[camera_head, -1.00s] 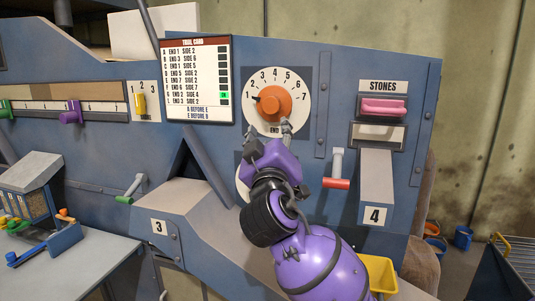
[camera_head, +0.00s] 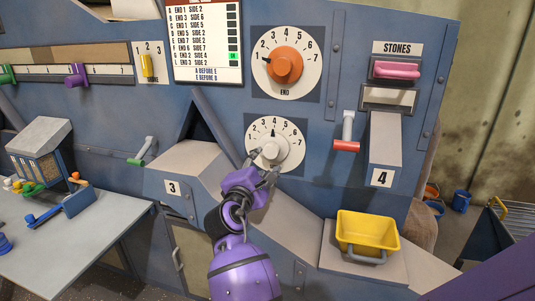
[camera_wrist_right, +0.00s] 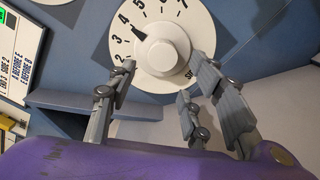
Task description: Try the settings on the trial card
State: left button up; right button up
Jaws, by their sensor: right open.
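The trial card (camera_head: 207,40) hangs at the upper middle, its top cut off; a green mark shows on the row that appears to read END 2 SIDE 4. The orange END dial (camera_head: 285,66) has its pointer at about 1. Below it the white lower dial (camera_head: 274,148) points at about 4; it also shows in the wrist view (camera_wrist_right: 164,54). My right gripper (camera_head: 265,166) is open just below and in front of the white knob, its fingers (camera_wrist_right: 165,80) on either side of the knob's lower part. I cannot tell whether they touch. My left gripper is out of view.
The STONES panel with a pink handle (camera_head: 397,69) is at right, beside a red-handled lever (camera_head: 346,144). A yellow bin (camera_head: 367,232) sits on the ledge below. A table (camera_head: 80,230) stands lower left.

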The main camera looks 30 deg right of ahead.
aim_at(269, 151)
jog(key=x, duration=0.6)
jog(key=shift+w+d, duration=0.25)
jog(key=shift+w, duration=0.05)
